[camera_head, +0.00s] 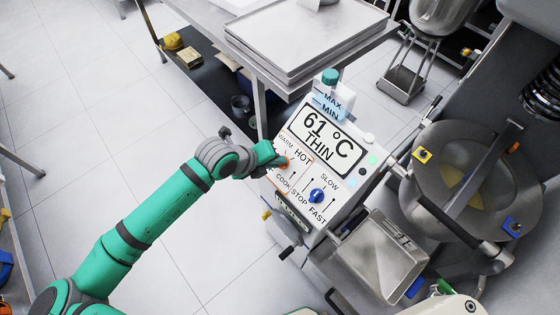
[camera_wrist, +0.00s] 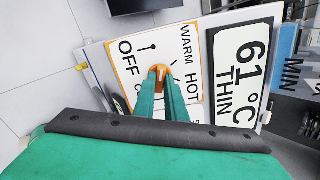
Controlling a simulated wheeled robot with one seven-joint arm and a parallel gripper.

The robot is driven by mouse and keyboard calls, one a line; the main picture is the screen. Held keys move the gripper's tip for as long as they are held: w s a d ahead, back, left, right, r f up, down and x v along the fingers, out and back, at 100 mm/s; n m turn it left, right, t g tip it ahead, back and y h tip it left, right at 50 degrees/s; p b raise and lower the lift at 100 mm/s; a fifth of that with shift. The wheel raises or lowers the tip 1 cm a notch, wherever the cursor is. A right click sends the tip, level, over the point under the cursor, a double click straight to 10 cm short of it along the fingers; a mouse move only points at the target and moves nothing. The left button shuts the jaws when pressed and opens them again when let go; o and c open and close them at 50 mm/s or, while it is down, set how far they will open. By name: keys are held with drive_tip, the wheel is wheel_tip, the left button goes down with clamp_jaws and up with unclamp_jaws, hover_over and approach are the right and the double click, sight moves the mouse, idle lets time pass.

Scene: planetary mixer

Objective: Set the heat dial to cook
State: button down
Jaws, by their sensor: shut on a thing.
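The heat dial (camera_head: 284,163) is an orange knob on the white panel of the mixer, ringed by the words WARM, HOT and COOK in the head view. In the wrist view the orange dial (camera_wrist: 159,70) shows between my fingertips, with OFF at its left, WARM and HOT on its right. My gripper (camera_head: 277,161) is shut on the dial, its green fingers reaching to the panel; it also shows in the wrist view (camera_wrist: 161,86). The fingers hide much of the dial and the COOK label in the wrist view. I cannot tell where its pointer stands.
The display (camera_head: 326,140) reads 61 °C THIN. A blue speed knob (camera_head: 317,196) sits right of the heat dial, near SLOW, STOP and FAST. The mixing bowl (camera_head: 470,180) is at right, a metal tray (camera_head: 378,258) below. Open floor lies left.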

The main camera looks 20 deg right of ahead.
drive_tip(key=shift+m, duration=0.3)
drive_tip(key=m, duration=0.3)
drive_tip(key=shift+m, duration=0.7)
drive_tip(key=m, duration=0.3)
drive_tip(key=shift+m, duration=0.8)
